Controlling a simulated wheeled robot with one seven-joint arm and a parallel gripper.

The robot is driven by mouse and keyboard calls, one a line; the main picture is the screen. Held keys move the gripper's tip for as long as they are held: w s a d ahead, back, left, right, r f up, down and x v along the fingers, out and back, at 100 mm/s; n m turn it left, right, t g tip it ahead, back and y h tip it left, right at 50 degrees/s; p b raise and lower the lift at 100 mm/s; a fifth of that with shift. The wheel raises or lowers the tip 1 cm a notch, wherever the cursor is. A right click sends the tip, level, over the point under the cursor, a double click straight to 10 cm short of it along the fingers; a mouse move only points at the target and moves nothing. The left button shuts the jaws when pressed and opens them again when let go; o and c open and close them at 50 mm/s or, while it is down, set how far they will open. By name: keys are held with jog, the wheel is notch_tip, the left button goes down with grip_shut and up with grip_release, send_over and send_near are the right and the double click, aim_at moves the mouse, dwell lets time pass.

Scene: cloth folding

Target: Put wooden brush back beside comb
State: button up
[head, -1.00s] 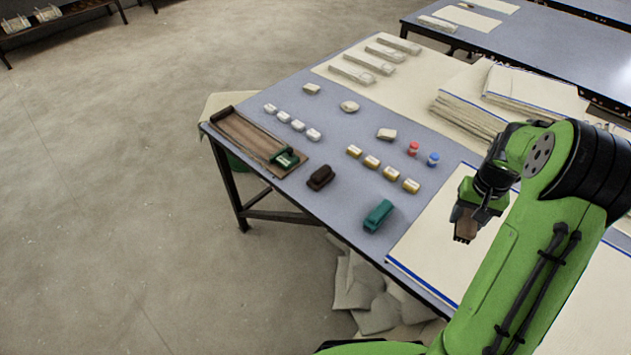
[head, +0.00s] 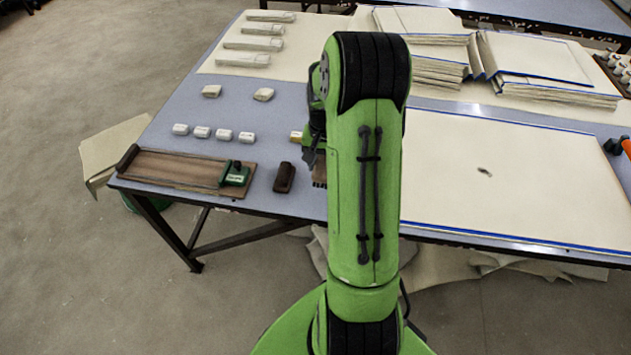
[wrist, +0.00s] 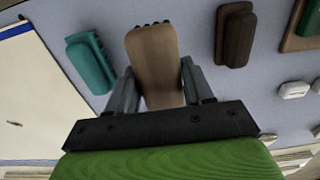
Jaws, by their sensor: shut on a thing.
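The wooden brush (wrist: 154,66) is a tan block with dark bristles at its far end. My gripper (wrist: 156,88) is shut on it, a finger on each side, and it appears held above the table. In the head view a bit of the brush (head: 319,172) shows left of my arm; my gripper is mostly hidden. A teal ridged piece (wrist: 90,63) lies left of the brush in the wrist view, and a dark brown block (wrist: 235,36) lies right of it; the block also shows in the head view (head: 284,177). I cannot tell which piece is the comb.
A wooden tray (head: 180,166) with a green tool (head: 236,175) lies at the table's left front. Several small white pieces (head: 202,132) stand behind it. A large cream cloth (head: 515,185) with a dark spot lies to the right, before stacked cloths (head: 535,60).

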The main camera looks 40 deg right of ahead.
aim_at(323, 161)
notch_tip(323, 161, down, 6)
jog(key=shift+w+r+b, duration=0.1)
jog(key=shift+b, duration=0.75)
jog(key=o, duration=1)
jog(key=shift+r, duration=0.1)
notch_tip(323, 161, up, 12)
jog(key=p, duration=0.4)
jog(key=s+a+r+n+t+h, duration=0.1)
jog(key=s+a+r+n+t, duration=0.3)
jog(key=a+r, duration=0.95)
jog(key=s+a+n+t+y, duration=0.1)
jog(key=s+a+n, duration=0.5)
jog(key=s+a, duration=0.3)
jog(key=s, duration=0.2)
jog(key=shift+s+a+r+n+t, duration=0.25)
jog(key=shift+s+a+n+t, duration=0.05)
jog(key=shift+a, duration=0.05)
